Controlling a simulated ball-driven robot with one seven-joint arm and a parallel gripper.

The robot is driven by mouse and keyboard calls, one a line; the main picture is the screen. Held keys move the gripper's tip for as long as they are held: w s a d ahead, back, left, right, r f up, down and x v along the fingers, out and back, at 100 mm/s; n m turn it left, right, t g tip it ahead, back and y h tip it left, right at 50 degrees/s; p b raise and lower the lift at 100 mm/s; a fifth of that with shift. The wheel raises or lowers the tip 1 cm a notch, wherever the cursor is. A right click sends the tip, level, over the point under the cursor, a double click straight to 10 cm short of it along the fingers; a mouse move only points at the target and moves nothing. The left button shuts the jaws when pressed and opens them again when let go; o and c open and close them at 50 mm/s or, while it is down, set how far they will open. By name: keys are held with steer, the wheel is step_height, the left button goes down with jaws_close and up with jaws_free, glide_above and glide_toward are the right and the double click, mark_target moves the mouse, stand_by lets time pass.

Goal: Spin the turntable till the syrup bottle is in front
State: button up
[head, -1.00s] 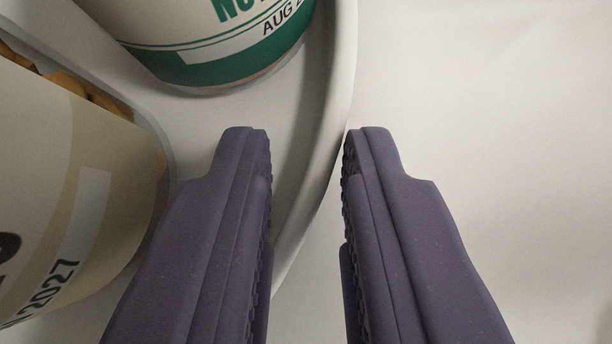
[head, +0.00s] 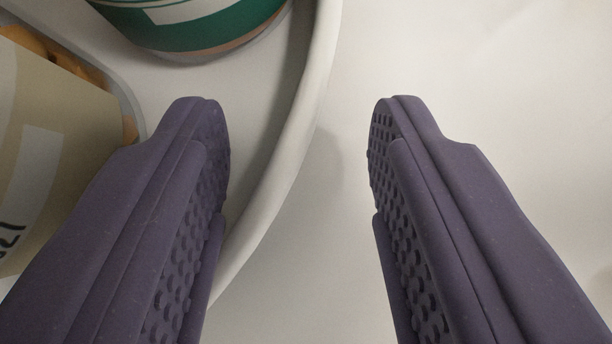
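The turntable (head: 293,145) is a pale round tray with a raised rim, curving from the top middle down to the lower left in the head view. My gripper (head: 297,118) is open wide, its two purple fingers on either side of the rim. The left finger is over the tray's inside and the right finger is outside it. I cannot tell whether either finger touches the rim. No syrup bottle can be made out.
A green and white container (head: 210,27) stands on the turntable at the top. A beige-labelled container (head: 50,140) with orange-brown contents is at the left, partly behind my left finger. The pale surface (head: 500,90) on the right is clear.

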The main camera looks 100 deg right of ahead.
steer(key=shift+w+r, duration=0.1)
steer(key=v, duration=0.7)
steer(key=shift+a+r, duration=0.2)
steer(key=shift+a, duration=0.15)
steer(key=shift+c, duration=1.2)
